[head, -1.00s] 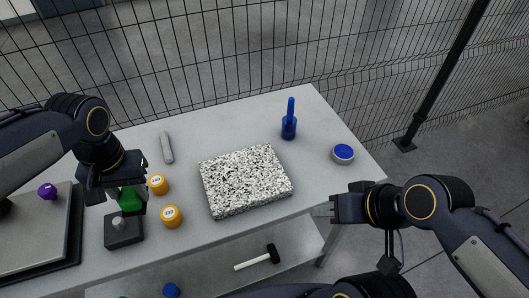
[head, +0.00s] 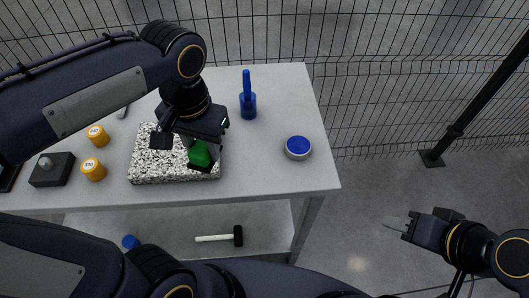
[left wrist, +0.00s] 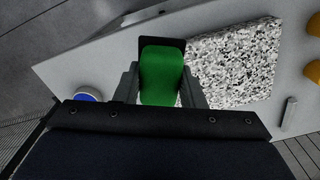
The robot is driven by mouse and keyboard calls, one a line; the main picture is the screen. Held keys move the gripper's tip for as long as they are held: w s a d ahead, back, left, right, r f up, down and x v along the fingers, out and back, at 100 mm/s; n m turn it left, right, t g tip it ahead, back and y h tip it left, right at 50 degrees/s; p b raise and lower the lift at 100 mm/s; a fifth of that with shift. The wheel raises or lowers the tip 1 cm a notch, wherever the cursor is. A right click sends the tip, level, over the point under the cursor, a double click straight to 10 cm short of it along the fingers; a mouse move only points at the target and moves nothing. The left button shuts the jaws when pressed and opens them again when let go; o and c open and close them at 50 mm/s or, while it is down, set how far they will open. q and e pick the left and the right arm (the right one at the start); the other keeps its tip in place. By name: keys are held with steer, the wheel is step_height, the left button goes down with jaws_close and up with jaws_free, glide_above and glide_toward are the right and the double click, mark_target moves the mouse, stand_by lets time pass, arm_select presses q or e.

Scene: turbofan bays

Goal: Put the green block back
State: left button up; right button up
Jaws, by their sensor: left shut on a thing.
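The green block (head: 200,154) is held by my left gripper (head: 188,148) over the front right part of the speckled black-and-white slab (head: 148,178). In the left wrist view the green block (left wrist: 161,76) stands between the two fingers, with a dark flat part at its far end, beside the speckled slab (left wrist: 235,60). Whether it touches the slab is unclear. My right gripper (head: 396,222) is off the table at the right, over the floor, with nothing seen in it; its finger gap is not clear.
A black block with a grey knob (head: 52,170) and two yellow-orange weights (head: 93,169) stand left of the slab. A blue bottle-like tool (head: 248,102) and a blue-topped round tin (head: 298,147) stand to the right. A mallet (head: 220,238) lies on the lower shelf.

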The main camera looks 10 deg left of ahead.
arm_select(q)
steer(key=w+d+f, duration=0.3)
steer(key=w+d, duration=0.1)
steer(key=w, duration=0.1)
glide_above(252, 160)
step_height(252, 160, down, 5)
steer(key=shift+s+a+f+p, duration=0.15)
steer(key=shift+f+p, duration=0.05)
steer(key=shift+p, duration=0.2)
steer(key=shift+f, duration=1.75)
steer(key=shift+f, duration=0.2)
steer(key=o, duration=1)
steer(key=shift+c, duration=0.2)
steer(key=shift+r, duration=0.15)
